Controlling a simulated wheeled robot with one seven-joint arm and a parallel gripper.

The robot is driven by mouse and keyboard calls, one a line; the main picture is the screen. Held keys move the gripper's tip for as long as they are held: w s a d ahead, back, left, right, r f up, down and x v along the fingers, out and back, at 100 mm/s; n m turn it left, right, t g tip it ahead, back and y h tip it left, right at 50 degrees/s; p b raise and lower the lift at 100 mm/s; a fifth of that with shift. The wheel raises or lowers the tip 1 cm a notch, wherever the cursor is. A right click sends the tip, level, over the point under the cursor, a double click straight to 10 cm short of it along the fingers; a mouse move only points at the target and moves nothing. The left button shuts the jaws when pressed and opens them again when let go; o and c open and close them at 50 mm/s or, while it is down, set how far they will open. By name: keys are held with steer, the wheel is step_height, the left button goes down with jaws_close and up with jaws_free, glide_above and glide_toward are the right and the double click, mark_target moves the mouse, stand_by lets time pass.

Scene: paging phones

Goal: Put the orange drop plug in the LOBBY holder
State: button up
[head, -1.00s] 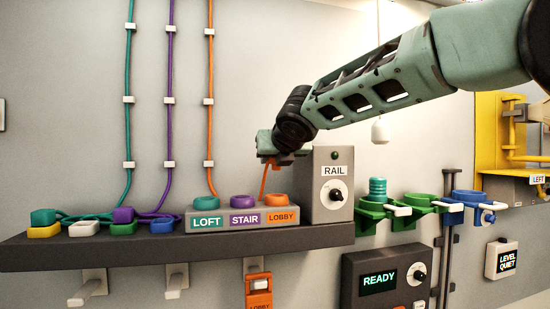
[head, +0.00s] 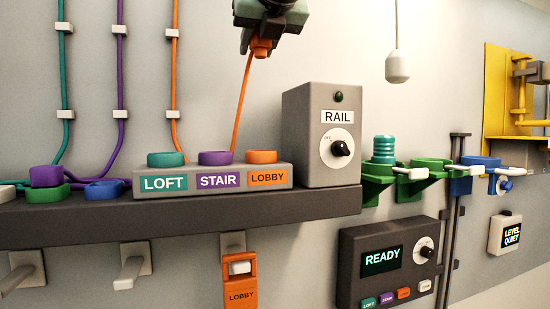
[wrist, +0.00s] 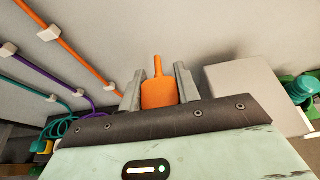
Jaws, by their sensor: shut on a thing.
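My gripper (head: 262,36) is shut on the orange drop plug (head: 261,48), high above the shelf. In the wrist view the plug (wrist: 158,93) sits between the two fingers, its narrow end pointing away from the wrist. An orange cord (head: 242,100) slants down from the plug to behind the labelled block. The orange ring (head: 261,156) above the LOBBY label (head: 268,178) stands at the block's right end, below the plug and well apart from it. An orange piece marked LOBBY (head: 240,290) hangs on a peg under the shelf.
The green LOFT ring (head: 166,159) and purple STAIR ring (head: 215,158) share the block. The grey RAIL box (head: 320,155) stands just right of it. A white pendant (head: 398,66) hangs at the right. Plugs and rings crowd the shelf's left end.

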step_height(320, 180, down, 17)
steer(key=shift+f+b, duration=0.1)
steer(key=shift+b, duration=0.6)
steer(key=shift+f, duration=0.3)
steer(key=o, duration=1)
steer(key=shift+r, duration=0.15)
steer(key=shift+r, duration=0.35)
steer(key=b+v, duration=0.3)
steer(key=v, duration=0.9)
steer(key=shift+f, duration=0.1)
